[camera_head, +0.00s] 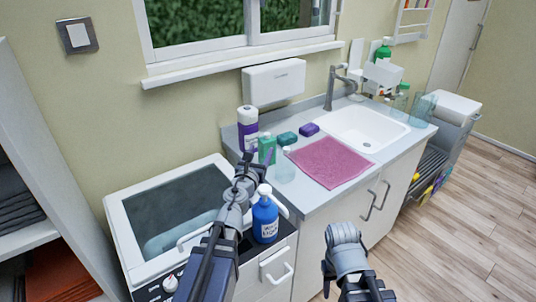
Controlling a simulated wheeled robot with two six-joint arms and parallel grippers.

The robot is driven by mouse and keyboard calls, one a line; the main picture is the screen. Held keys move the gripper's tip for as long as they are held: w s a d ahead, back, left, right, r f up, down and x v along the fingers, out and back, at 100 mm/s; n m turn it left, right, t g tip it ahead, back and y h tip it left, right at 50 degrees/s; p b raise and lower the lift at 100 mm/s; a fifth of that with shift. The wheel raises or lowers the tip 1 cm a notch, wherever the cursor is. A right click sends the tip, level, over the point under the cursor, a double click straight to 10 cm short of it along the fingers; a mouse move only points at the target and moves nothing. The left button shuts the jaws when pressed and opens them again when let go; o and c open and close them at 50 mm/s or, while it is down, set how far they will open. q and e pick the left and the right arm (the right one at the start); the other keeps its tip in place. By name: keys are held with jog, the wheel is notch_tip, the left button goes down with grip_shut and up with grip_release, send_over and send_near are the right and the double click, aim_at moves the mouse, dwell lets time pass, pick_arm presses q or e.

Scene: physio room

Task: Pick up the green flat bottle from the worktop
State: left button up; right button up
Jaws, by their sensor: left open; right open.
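A green flat bottle (267,146) stands upright on the grey worktop (310,204), near its left end. My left gripper (254,160) is open in front of it, with its fingers pointing toward the bottle. The fingers overlap the bottle's left side in this view, and I cannot tell whether they touch it. The bottle's lower part is partly hidden. My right gripper (329,280) is low in front of the cabinet, away from the worktop, and open.
A white and purple bottle (247,128) stands behind left, a clear glass (285,165) close right. A blue pump bottle (265,218) stands in front, beside my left arm. Teal (287,139) and purple (309,129) blocks, a pink cloth (329,164) and a sink (358,129) lie rightward.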

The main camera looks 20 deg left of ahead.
aim_at(266, 136)
pick_arm(q)
jog(key=shift+w+a+r+p, duration=0.1)
jog(key=shift+w+r+p, duration=0.05)
jog(key=shift+w, duration=1.85)
jog(key=shift+w+a+r+p, duration=0.1)
jog(key=shift+w+p, duration=0.05)
jog(key=shift+w, duration=1.8)
jog(key=shift+s, duration=0.1)
grip_shut()
